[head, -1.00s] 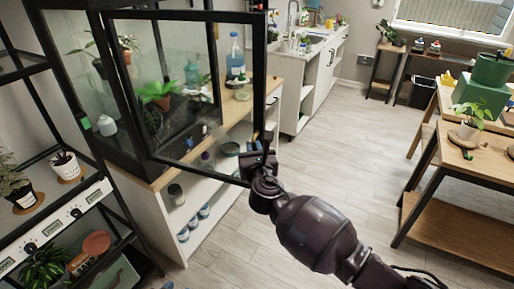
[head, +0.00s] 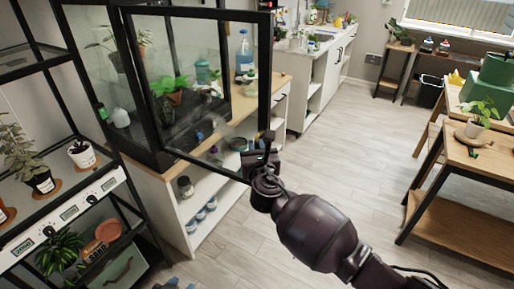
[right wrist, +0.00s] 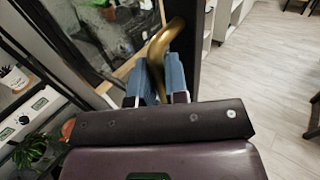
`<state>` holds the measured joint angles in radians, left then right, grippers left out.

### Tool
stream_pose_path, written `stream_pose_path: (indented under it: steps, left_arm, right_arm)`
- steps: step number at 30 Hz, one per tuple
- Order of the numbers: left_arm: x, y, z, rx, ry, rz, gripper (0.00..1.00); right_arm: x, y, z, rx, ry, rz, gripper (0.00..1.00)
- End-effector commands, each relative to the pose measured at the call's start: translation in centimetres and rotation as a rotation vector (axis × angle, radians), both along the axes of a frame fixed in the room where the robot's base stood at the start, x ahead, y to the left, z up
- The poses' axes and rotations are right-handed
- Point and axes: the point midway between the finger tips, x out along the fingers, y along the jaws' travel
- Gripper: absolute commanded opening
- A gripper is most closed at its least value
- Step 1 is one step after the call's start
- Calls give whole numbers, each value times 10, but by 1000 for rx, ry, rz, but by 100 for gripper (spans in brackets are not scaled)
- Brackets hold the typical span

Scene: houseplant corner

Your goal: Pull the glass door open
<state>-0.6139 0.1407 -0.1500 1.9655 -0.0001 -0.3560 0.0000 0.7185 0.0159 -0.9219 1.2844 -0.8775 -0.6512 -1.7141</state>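The glass door (head: 264,60) is a black-framed pane on the dark glass cabinet (head: 152,160). It stands ajar, its right edge swung out from the cabinet front. Plants show through the pane. My right gripper (head: 262,158) is at the lower right edge of the door. In the right wrist view its blue fingers (right wrist: 158,82) are on either side of the curved brass handle (right wrist: 160,42) and look closed on it.
The cabinet stands on a white shelf unit with a wooden top (head: 276,84). A black plant rack (head: 95,190) is close on the left. A wooden table (head: 470,150) stands at the right. The wooden floor (head: 350,130) between is clear.

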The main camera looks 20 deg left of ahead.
Motion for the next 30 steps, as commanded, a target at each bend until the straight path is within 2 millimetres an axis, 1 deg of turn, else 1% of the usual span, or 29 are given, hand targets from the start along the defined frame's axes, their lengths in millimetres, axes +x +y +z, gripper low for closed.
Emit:
stream_pose_path:
  steps: [1,3,4,12,17,23,30]
  left_arm:
    - [0,0,0,-1,-1,0,38]
    - [0,0,0,-1,-1,0,38]
    - [0,0,0,-1,-1,0,38]
    - [0,0,0,-1,0,1,38]
    - [0,0,0,-1,1,1,38]
    - [-1,0,-1,-1,5,1,38]
    - [-1,0,-2,0,6,1,38]
  right_arm:
    - [-1,2,1,1,-2,4,22]
    - [-1,2,1,2,-1,3,32]
    - [-1,2,1,3,-1,3,36]
    - [0,0,0,4,2,0,36]
    - [-7,-4,0,5,2,-1,36]
    - [-30,-14,0,5,2,0,36]
    - [-64,-29,0,5,2,1,36]
